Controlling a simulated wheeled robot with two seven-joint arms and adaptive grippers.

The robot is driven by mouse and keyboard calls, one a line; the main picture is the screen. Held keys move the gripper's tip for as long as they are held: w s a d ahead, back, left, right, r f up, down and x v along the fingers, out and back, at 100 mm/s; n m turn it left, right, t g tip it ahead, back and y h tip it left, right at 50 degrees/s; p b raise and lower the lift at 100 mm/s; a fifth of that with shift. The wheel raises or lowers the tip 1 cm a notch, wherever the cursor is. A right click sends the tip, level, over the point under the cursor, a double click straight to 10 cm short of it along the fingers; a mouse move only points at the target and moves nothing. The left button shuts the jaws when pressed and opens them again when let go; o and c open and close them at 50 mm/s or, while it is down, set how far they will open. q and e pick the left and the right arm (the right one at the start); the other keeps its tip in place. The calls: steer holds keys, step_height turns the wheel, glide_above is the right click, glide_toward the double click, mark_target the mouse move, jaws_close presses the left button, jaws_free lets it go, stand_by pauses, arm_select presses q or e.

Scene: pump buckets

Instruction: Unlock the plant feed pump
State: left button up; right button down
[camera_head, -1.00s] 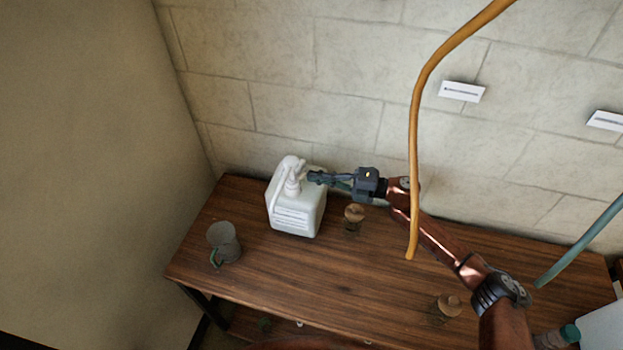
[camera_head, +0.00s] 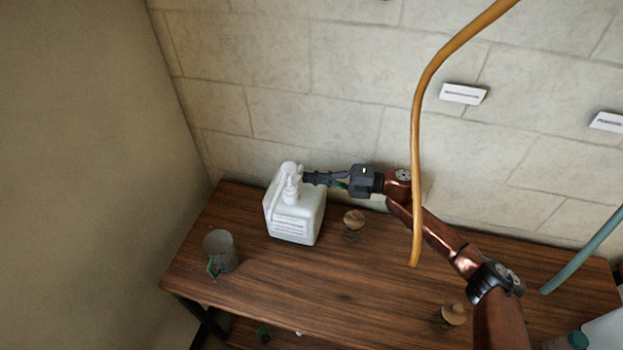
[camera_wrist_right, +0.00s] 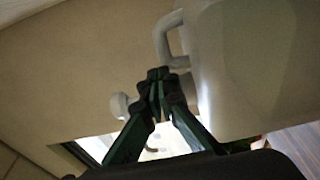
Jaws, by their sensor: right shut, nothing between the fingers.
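The plant feed pump is a white pump (camera_head: 291,182) on top of a square white jug (camera_head: 296,224) with a printed label, at the back left of the wooden table. Its spout bends down on the left side. My right gripper (camera_head: 307,178) is shut and empty, its fingertips close against the right side of the pump head. In the right wrist view the closed fingertips (camera_wrist_right: 158,76) are beside the pump's white tube (camera_wrist_right: 169,42), with the jug (camera_wrist_right: 245,65) to the right. I cannot tell whether they touch. My left gripper is out of view.
A grey mug (camera_head: 221,250) stands on the table (camera_head: 300,290) left of the jug. A small glass with a round wooden top (camera_head: 354,219) stands just right of it, another (camera_head: 454,314) nearer the front. An orange hose (camera_head: 415,130) hangs before my right arm.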

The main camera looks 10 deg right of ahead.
steer(key=shift+r, duration=0.15)
step_height(320, 180, up, 10)
stand_by(0.3)
steer(key=shift+f, duration=0.2)
